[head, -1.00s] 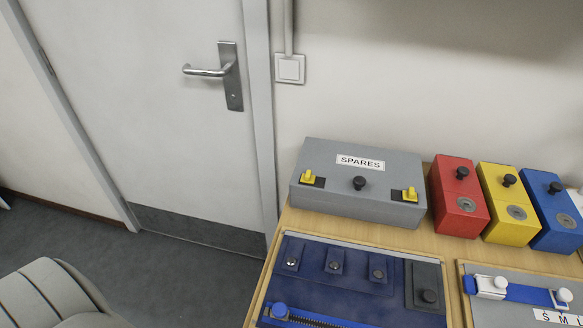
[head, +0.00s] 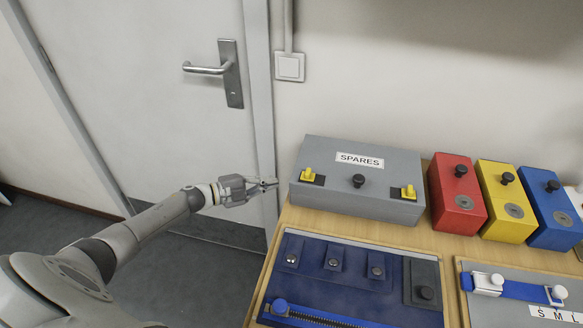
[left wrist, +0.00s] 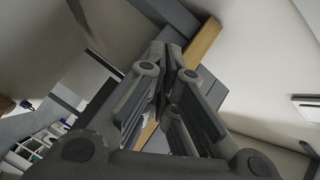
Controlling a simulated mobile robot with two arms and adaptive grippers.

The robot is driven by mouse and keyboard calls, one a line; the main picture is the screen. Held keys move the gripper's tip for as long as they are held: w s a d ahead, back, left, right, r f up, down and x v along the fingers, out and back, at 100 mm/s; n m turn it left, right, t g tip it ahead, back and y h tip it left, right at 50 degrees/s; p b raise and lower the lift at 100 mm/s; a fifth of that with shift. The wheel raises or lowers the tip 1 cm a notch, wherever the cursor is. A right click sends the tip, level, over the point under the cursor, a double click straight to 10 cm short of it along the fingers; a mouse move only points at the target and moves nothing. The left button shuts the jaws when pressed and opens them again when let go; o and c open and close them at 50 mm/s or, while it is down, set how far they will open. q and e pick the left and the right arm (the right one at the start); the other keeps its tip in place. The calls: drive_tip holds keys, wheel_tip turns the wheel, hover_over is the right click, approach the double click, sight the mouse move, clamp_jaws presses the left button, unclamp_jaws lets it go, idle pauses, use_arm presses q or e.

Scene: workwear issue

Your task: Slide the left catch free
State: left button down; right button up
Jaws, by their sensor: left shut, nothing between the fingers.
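The grey box labelled SPARES (head: 336,196) stands at the back of the table. Its left catch (head: 309,175) is a yellow tab on a dark plate. A matching right catch (head: 408,191) and a black knob (head: 358,181) are also on the box. My left gripper (head: 270,184) is shut and empty, just left of the box's left end. Its tips point right towards the left catch and look apart from it. The shut fingers fill the middle of the left wrist view (left wrist: 168,60), where I cannot make out the catch. My right gripper is not in view.
Red (head: 457,198), yellow (head: 506,204) and blue (head: 552,210) boxes stand right of the grey box. A blue panel (head: 325,293) with a spring rod lies in front. A door (head: 150,110) with a lever handle is behind my left arm.

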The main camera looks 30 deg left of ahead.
use_arm(q)
wheel_tip(320, 180, up, 13)
drive_tip(key=s+m+g+h, duration=0.2)
drive_tip(key=m+g+h, duration=0.25)
drive_tip(key=m, duration=0.25)
drive_tip(key=s+r+m+g+y, duration=0.2)
drive_tip(key=s+r+m+g, duration=0.3)
drive_tip(key=s+r+m, duration=0.1)
wheel_tip(320, 180, up, 2)
drive_tip(key=shift+s+a+m+g+p, duration=0.35)
drive_tip(key=shift+s+a, duration=0.1)
drive_tip(key=shift+s, duration=0.4)
drive_tip(key=p, duration=0.5)
approach(308, 174)
drive_tip(key=d+f, duration=0.4)
drive_tip(key=shift+w+d+f, duration=0.15)
drive_tip(key=shift+w+d, duration=0.25)
drive_tip(key=shift+w, duration=0.05)
drive_tip(key=shift+f, duration=0.1)
